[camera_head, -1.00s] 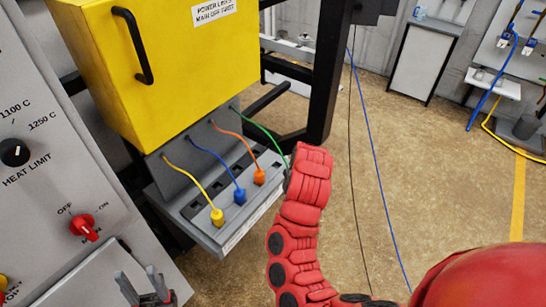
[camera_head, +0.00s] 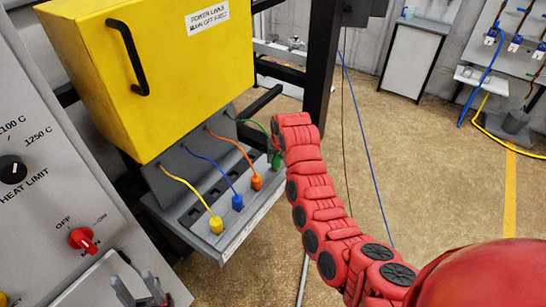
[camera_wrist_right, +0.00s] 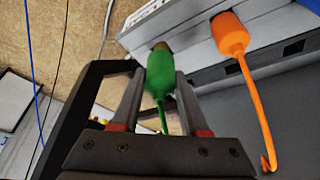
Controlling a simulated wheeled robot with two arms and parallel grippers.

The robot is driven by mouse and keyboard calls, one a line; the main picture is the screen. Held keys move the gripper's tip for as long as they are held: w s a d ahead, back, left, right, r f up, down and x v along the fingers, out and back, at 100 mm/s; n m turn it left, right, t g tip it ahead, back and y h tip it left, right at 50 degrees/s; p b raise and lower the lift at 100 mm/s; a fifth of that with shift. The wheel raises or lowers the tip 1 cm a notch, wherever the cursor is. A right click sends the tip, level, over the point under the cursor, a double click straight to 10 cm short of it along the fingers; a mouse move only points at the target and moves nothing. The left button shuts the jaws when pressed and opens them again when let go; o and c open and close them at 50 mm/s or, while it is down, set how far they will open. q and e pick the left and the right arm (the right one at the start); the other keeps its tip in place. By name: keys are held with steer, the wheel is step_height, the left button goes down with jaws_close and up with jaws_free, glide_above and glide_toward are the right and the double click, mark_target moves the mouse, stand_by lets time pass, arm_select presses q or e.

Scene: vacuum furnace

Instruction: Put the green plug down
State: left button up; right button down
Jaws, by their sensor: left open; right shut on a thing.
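The green plug (camera_head: 276,160) shows just below the end of my right arm in the head view, at the far right end of the grey ledge's row. In the right wrist view the green plug (camera_wrist_right: 160,75) sits between the fingers of my right gripper (camera_wrist_right: 161,80), which is shut on it. Its brass tip points at the ledge; I cannot tell whether it touches. A green cable (camera_head: 250,122) runs from it to the sloped panel. My left gripper (camera_head: 139,290) is open and empty at the lower left.
The grey ledge (camera_head: 228,240) holds upright yellow (camera_head: 216,224), blue (camera_head: 238,202) and orange (camera_head: 256,181) plugs, each with a cable. The orange plug (camera_wrist_right: 228,34) is close beside the green one. A yellow box (camera_head: 180,75) overhangs the ledge. Dark slots line the ledge behind the plugs.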

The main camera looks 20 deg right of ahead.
mark_target(273, 161)
steer(key=shift+w+a+r, duration=0.1)
steer(key=shift+w+r, duration=0.05)
steer(key=shift+w, duration=0.4)
steer(key=shift+p+x, duration=1.4)
steer(key=shift+p, duration=0.05)
steer(key=shift+x, duration=0.75)
steer(key=shift+f, duration=0.4)
steer(key=shift+c, duration=2.1)
jaws_free()
